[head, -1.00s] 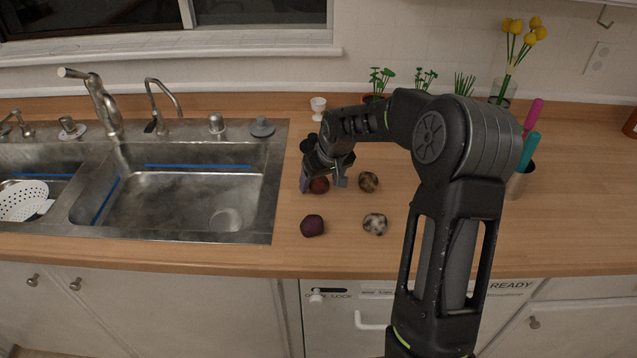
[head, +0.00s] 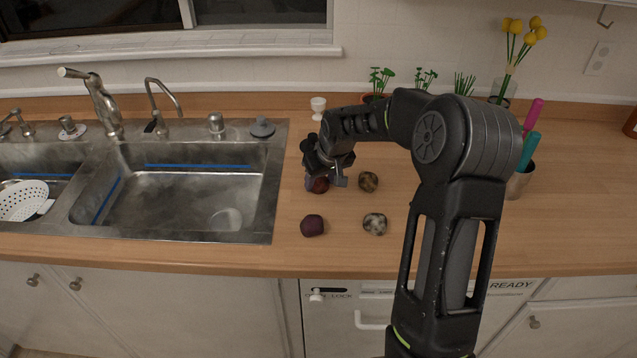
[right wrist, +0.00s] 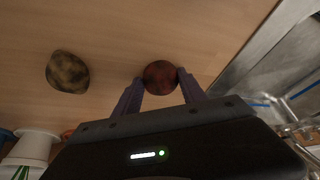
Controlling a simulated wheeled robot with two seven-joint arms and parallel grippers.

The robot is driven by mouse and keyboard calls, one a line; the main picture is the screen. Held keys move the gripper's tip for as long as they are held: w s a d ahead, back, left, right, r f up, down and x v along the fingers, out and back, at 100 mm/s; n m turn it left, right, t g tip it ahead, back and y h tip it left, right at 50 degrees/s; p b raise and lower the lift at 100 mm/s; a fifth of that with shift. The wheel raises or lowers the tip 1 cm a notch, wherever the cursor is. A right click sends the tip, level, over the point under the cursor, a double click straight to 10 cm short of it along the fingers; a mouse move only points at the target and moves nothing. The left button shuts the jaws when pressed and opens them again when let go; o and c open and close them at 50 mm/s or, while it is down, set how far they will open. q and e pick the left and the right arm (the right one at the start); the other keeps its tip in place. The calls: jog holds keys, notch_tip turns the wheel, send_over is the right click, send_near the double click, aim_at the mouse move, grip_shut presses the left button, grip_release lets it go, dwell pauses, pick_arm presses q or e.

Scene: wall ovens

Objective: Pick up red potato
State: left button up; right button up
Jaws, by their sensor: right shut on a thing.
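The red potato (head: 319,185) is on the wooden counter, just right of the sink, partly hidden by my right gripper. My right gripper (head: 325,184) comes down over it from above. In the right wrist view the red potato (right wrist: 160,77) sits between the two fingertips of my right gripper (right wrist: 160,79), with a finger touching each side. The gripper is shut on it. I cannot tell if the potato is clear of the counter. My left gripper is not in view.
A dark purple potato (head: 312,225), a pale speckled one (head: 375,223) and a brownish one (head: 368,182) lie close by. The sink (head: 190,190) is to the left. An egg cup (head: 318,107) and potted plants stand behind.

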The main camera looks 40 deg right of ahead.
aim_at(321, 180)
jog(key=shift+r, duration=0.1)
notch_tip(321, 180, up, 10)
jog(key=shift+f+b, duration=0.1)
jog(key=shift+b, duration=0.8)
jog(key=shift+c, duration=0.2)
